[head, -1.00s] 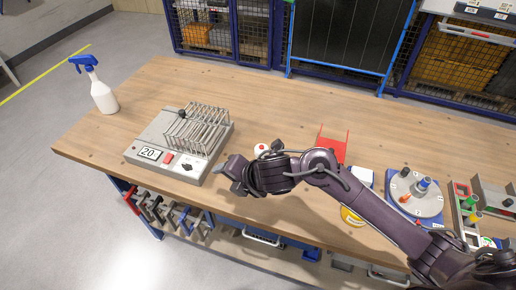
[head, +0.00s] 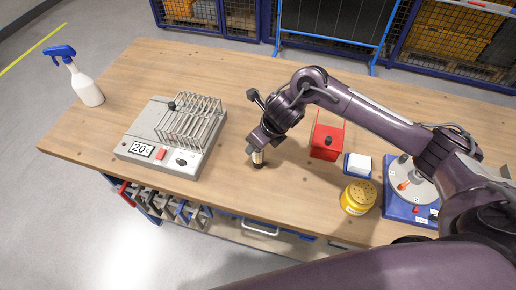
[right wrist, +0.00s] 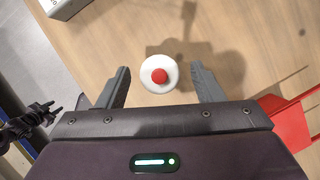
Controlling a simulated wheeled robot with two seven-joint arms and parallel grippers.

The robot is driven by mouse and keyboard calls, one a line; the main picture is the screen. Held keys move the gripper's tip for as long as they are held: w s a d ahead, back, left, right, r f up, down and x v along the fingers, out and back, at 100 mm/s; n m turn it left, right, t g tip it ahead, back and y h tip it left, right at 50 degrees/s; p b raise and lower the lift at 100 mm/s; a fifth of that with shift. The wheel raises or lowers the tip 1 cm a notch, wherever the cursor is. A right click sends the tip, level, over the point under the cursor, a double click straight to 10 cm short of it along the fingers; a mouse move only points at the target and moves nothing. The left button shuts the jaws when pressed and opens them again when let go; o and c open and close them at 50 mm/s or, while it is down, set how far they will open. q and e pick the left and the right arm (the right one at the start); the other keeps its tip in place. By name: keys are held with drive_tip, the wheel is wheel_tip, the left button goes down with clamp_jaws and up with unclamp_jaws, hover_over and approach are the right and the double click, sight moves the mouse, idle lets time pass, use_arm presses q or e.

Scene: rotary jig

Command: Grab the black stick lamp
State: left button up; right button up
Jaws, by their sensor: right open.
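My right gripper (head: 258,148) is over the bench, pointing down. Below it in the head view stands a small upright stick-like thing (head: 257,158) with a pale body and a dark foot. From above, in the right wrist view, a white round top with a red button (right wrist: 160,74) sits between the open fingers, apart from both. These look like one thing, probably the stick lamp, though little black shows. The gripper hides its upper part in the head view. A dark jointed part (right wrist: 30,122) at the left of the wrist view looks like my left gripper; its jaws are unclear.
A grey box with a wire rack (head: 160,150) stands left of the gripper. A red holder (head: 326,138), a white block in a blue tray (head: 358,165), a yellow tin (head: 357,198) and a blue-based dial (head: 408,190) stand right. A spray bottle (head: 86,88) is far left.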

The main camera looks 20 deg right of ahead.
drive_tip(key=shift+x, duration=0.85)
drive_tip(key=shift+c, duration=0.3)
clamp_jaws()
